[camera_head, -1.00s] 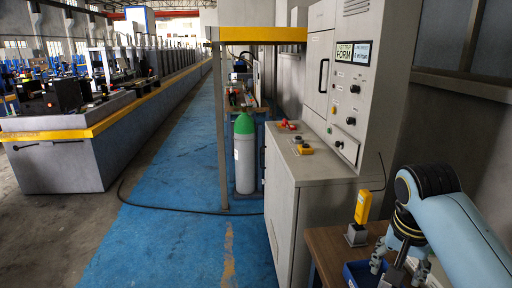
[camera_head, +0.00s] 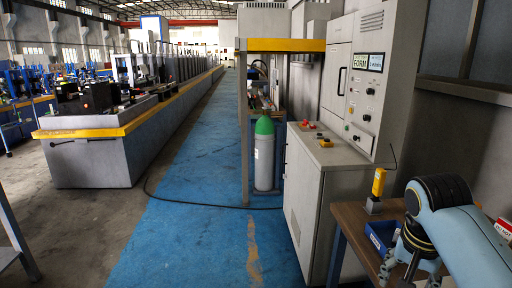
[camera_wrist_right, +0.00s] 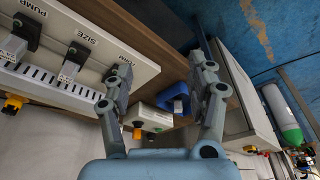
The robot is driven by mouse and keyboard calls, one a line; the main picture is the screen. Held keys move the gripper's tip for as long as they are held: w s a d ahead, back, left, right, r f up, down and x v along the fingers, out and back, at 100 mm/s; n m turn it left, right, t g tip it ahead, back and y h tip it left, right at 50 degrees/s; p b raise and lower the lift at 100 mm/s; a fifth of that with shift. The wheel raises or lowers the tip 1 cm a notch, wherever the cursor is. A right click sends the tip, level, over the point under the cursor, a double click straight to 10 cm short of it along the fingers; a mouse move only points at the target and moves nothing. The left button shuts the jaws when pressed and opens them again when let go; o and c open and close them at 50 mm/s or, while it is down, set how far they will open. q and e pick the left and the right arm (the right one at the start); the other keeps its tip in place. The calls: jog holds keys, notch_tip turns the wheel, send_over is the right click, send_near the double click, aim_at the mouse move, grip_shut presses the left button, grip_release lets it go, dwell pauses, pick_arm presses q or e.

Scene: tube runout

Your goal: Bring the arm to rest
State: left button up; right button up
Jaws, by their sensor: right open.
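My right arm enters at the lower right of the head view, with its gripper (camera_head: 400,268) low beside a wooden bench (camera_head: 345,215), partly cut off by the frame's lower edge. In the right wrist view the gripper (camera_wrist_right: 160,85) has its two fingers spread wide, with nothing between them. A blue bin (camera_wrist_right: 178,100) shows beyond the fingers. The same kind of blue bin (camera_head: 381,236) is on the bench in the head view, partly hidden by my arm. My left gripper is not in view.
A grey control cabinet (camera_head: 310,185) stands behind the bench, with a yellow handset (camera_head: 379,182) on the bench. A green-topped cylinder (camera_head: 264,155) stands beside the cabinet. A labelled white panel (camera_wrist_right: 75,60) lies close to the fingers.

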jog(key=s+d+f+n+g+b, duration=0.1)
jog(key=s+f+b, duration=0.2)
jog(key=s+f, duration=0.6)
jog(key=s+f+g+b, duration=0.25)
jog(key=s+f, duration=0.25)
jog(key=f, duration=0.8)
jog(key=s+d+f+n+g+b, duration=0.1)
jog(key=s+f+b, duration=0.3)
jog(key=s+f, duration=0.55)
pick_arm(q)
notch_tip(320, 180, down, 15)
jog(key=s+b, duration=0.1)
jog(key=b, duration=0.4)
pick_arm(e)
jog(key=s+f+n+t+y, duration=0.1)
jog(key=s+f+n+t, duration=0.2)
jog(key=s+f, duration=1.7)
jog(key=shift+s+d+f+n, duration=0.2)
jog(key=shift+f+n, duration=1.05)
jog(key=shift+n, duration=0.55)
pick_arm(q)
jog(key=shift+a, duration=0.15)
